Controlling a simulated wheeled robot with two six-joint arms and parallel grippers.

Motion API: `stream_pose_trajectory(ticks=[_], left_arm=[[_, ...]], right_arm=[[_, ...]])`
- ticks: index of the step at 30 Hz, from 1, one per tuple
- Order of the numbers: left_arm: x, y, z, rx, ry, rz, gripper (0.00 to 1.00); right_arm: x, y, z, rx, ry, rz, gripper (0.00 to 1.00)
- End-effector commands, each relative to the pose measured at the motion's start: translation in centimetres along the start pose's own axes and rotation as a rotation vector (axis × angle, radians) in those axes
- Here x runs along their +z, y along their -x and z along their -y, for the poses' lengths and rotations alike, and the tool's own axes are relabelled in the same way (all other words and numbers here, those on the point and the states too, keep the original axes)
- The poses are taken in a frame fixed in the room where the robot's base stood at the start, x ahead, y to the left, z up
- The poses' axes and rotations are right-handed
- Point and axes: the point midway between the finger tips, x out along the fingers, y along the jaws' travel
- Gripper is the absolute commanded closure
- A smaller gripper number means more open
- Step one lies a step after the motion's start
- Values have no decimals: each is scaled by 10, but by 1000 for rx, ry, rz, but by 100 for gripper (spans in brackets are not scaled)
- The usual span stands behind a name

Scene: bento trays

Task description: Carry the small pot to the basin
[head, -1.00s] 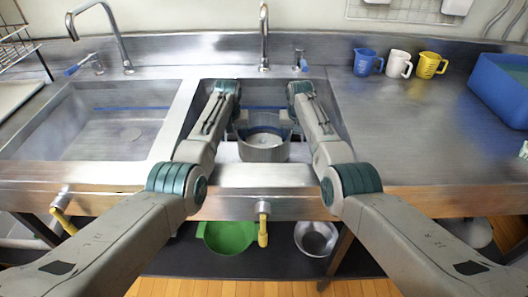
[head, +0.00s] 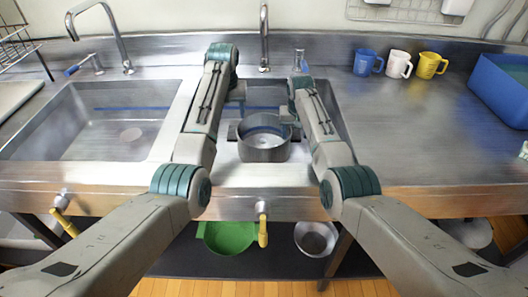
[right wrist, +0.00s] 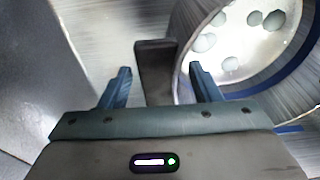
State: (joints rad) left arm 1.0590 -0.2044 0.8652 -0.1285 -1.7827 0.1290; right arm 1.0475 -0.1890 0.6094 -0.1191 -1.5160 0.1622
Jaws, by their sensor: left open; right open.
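The small pot (head: 262,152) is a round grey metal pot with a blue band inside and side handles. In the head view it stands upright at the front of the right-hand basin (head: 334,118); I cannot tell exactly what its base rests on. In the right wrist view the pot (right wrist: 292,88) shows at the right, with pale round patches inside. Its dark handle (right wrist: 155,68) lies between the open fingers of my right gripper (right wrist: 160,75). My left gripper (head: 233,106) is open and largely hidden behind its arm, above and left of the pot.
An empty second basin (head: 95,130) lies to the left. Blue, white and yellow mugs (head: 398,64) and a blue bin (head: 500,88) stand on the right counter. A faucet (head: 264,35) rises behind the right-hand basin. A green bowl (head: 230,237) sits on the shelf below.

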Motion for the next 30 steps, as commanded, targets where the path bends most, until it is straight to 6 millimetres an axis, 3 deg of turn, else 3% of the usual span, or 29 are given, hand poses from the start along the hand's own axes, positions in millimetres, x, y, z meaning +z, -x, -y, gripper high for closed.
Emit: stream_pose_trajectory(ticks=[6, 13, 19, 30], left_arm=[[0, 0, 0, 0, 0, 0, 43], [0, 0, 0, 0, 0, 0, 43], [0, 0, 0, 0, 0, 0, 43], [0, 0, 0, 0, 0, 0, 43]], right_arm=[[0, 48, 0, -1, 1, -5, 43], [0, 87, 0, -1, 1, -2, 43], [0, 99, 0, -1, 0, 0, 43], [0, 100, 0, -1, 0, 0, 43]])
